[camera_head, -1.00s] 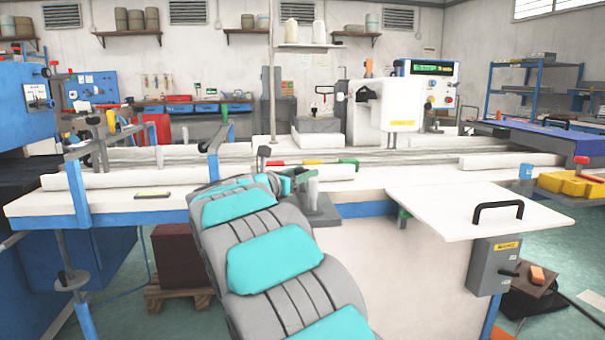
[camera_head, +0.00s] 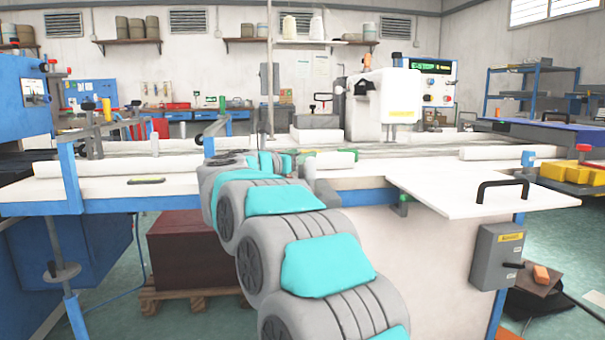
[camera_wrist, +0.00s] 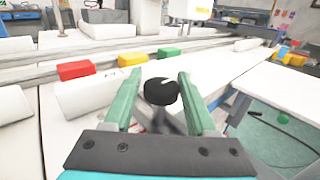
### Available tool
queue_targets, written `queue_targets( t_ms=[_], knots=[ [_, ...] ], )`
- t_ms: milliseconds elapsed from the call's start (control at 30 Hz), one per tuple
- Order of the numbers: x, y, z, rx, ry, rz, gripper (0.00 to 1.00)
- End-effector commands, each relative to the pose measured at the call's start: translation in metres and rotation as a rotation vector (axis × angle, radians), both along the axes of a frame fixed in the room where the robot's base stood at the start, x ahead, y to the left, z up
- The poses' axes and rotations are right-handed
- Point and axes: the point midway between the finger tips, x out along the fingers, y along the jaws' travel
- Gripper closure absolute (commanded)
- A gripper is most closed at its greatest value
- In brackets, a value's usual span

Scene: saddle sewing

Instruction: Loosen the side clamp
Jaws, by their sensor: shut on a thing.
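In the wrist view, my gripper (camera_wrist: 157,82) has two green fingers, shut on a round black knob (camera_wrist: 161,92). The knob looks like the handle of the side clamp. It sits on a dark stem that runs down between the fingers toward the white table. The lower part of the clamp is mostly hidden by my fingers and wrist. In the head view, my grey and turquoise arm reaches to the table edge and hides the clamp and most of my gripper.
Red (camera_wrist: 76,70), yellow (camera_wrist: 132,59) and green (camera_wrist: 168,53) blocks lie beyond the gripper. A white roll (camera_wrist: 95,93) lies close by on the left. A white sewing machine (camera_head: 385,105) stands behind. A white panel with a black handle (camera_head: 500,188) projects at the right.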

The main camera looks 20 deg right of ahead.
Motion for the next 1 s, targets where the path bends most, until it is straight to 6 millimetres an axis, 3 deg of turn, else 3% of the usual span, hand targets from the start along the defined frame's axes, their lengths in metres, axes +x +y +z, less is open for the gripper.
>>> queue_targets(
  t_ms=[33,567,900,933,1000],
  knots=[
    [0.003,0.010,-0.003,-0.008,-0.008,0.033,0.99],
    [-0.001,-0.002,-0.010,-0.006,0.007,0.183,1.00],
    [0.000,-0.003,-0.012,-0.003,0.013,0.187,1.00],
    [0.000,-0.004,-0.012,-0.003,0.013,0.187,0.46],
    [0.000,-0.004,-0.012,-0.003,0.013,0.186,0.38]
  ],
)
